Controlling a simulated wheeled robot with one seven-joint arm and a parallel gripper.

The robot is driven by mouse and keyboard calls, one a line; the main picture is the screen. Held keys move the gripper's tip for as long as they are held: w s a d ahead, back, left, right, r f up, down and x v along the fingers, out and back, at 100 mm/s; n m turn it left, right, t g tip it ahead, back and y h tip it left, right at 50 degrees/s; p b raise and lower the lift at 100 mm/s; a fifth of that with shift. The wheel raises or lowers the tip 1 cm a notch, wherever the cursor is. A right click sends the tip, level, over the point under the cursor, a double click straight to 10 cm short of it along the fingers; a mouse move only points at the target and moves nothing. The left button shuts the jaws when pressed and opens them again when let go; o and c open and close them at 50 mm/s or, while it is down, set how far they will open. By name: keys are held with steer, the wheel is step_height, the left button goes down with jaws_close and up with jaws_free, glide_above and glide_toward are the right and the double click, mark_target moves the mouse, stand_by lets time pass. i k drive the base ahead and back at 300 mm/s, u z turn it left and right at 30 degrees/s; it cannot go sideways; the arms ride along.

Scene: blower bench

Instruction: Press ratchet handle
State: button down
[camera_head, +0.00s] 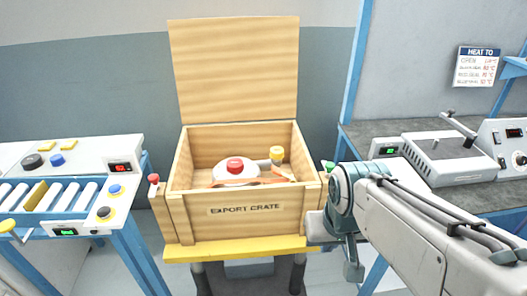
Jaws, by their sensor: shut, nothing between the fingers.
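My gripper (354,271) is at the right front corner of the crate, pointing down and shut with nothing in it. My arm partly hides it, and the fingertips are small. No part is labelled as a ratchet handle. A short upright lever with a red knob (153,179) stands at the left side of the wooden export crate (196,222). A green-topped part (328,166) shows at the crate's right side, partly behind my arm. A lever with a yellow knob (8,226) sticks out at the left bench. My gripper is apart from both knobbed levers.
The crate's lid (235,70) stands open; a white red-capped item (235,170) and a yellow-topped item (277,155) are inside. The crate rests on a yellow-edged stand (200,251). A roller bench (60,228) is left; a bench with a grey machine (448,158) is right.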

mark_target(278, 172)
steer(key=u, duration=0.1)
steer(key=i, duration=1)
